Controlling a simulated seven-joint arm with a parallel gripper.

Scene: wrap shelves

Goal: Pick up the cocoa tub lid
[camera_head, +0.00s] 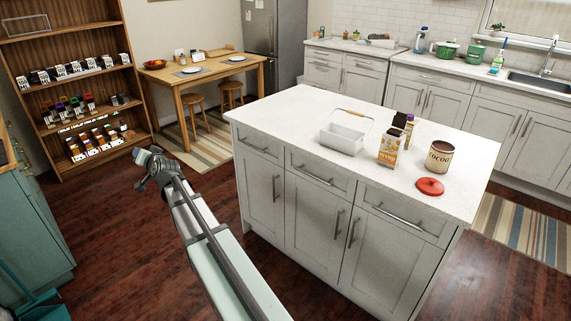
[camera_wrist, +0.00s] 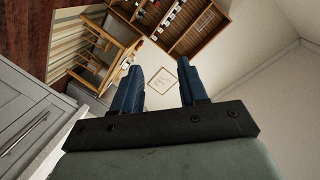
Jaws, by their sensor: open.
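The cocoa tub lid (camera_head: 430,186) is a round red disc lying on the white top of the kitchen island, near its front right edge. The open cocoa tub (camera_head: 439,156), cream and brown with lettering, stands upright just behind the lid and apart from it. My gripper (camera_head: 147,160) is to the left of the island, well away from the lid, over the floor. In the wrist view its two blue fingers (camera_wrist: 158,80) are spread apart with nothing between them. The lid and tub are not in the wrist view.
On the island top (camera_head: 290,108), an orange-and-white carton (camera_head: 390,148) stands left of the tub, with a dark bottle (camera_head: 408,125) behind it. A white bin with a handle (camera_head: 343,136) sits further left. A stocked shelf (camera_head: 85,80) and a wooden table (camera_head: 205,75) stand behind.

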